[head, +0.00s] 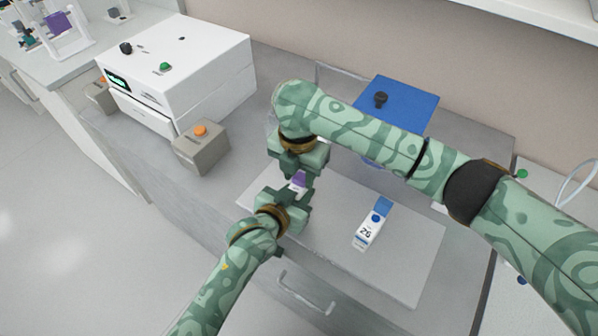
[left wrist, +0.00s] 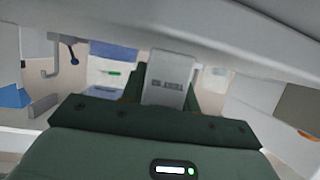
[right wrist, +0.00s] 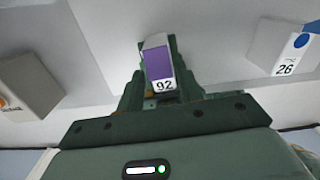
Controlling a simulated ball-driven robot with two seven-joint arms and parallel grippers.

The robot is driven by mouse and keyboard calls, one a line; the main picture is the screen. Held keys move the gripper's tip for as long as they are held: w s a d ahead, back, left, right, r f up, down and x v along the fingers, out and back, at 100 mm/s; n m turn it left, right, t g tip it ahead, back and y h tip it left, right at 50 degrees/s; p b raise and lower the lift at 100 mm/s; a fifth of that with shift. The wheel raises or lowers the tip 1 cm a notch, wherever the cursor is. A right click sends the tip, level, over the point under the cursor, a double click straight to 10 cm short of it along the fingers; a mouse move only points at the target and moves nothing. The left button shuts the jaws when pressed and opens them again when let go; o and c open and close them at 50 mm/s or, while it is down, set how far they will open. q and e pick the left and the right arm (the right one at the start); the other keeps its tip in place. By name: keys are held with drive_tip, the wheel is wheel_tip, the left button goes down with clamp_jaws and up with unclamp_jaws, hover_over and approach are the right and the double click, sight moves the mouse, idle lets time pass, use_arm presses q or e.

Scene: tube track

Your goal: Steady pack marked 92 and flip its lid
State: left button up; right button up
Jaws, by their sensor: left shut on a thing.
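The pack marked 92 is white with a purple panel (head: 298,180). In the head view it is between my two grippers, above the pale mat (head: 410,270). In the right wrist view the purple face and the number 92 show on the pack (right wrist: 160,68). The fingers hide much of the pack, and the lid's state is unclear.
A white pack marked 26 with a blue part (head: 367,232) is on the mat to the right. A blue box (head: 405,100) stands behind my right arm. A grey box with an orange button (head: 201,148) and a white machine (head: 190,60) are at the left.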

sight(298, 180)
drive_tip(key=shift+o, duration=0.7)
use_arm(q)
drive_tip(key=o, duration=1.1)
use_arm(e)
wheel_tip(298, 180, up, 12)
